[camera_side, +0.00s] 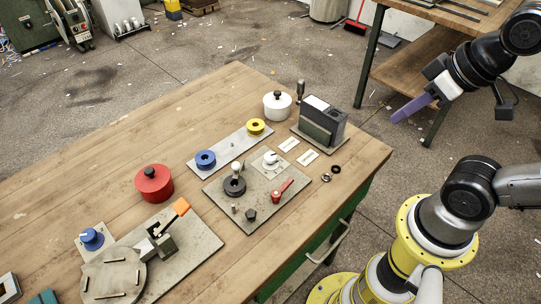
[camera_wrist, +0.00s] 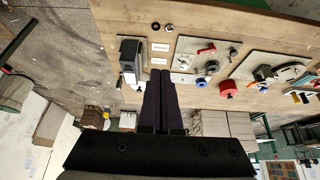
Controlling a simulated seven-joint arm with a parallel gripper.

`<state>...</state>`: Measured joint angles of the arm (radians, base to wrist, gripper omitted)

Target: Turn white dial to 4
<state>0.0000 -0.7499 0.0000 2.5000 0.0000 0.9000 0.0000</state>
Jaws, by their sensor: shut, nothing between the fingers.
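The white dial (camera_side: 270,158) sits on a small pale plate on a grey board (camera_side: 250,217) near the middle of the wooden table. A pale shape that looks like the dial (camera_wrist: 183,61) shows in the wrist view just right of my fingertips; its pointer and numbers are too small to read. My gripper (camera_side: 397,116) has purple fingers. In the side view it is at the upper right, raised beyond the table's right edge and well apart from the dial. In the wrist view my gripper (camera_wrist: 160,72) has its fingers together, with nothing between them.
The grey board also bears a red lever (camera_side: 282,190) and a dark ring (camera_side: 235,186). Nearby are a dark box (camera_side: 322,121), a white pot (camera_side: 277,105), a red pot (camera_side: 153,184), blue (camera_side: 205,160) and yellow (camera_side: 256,127) spools.

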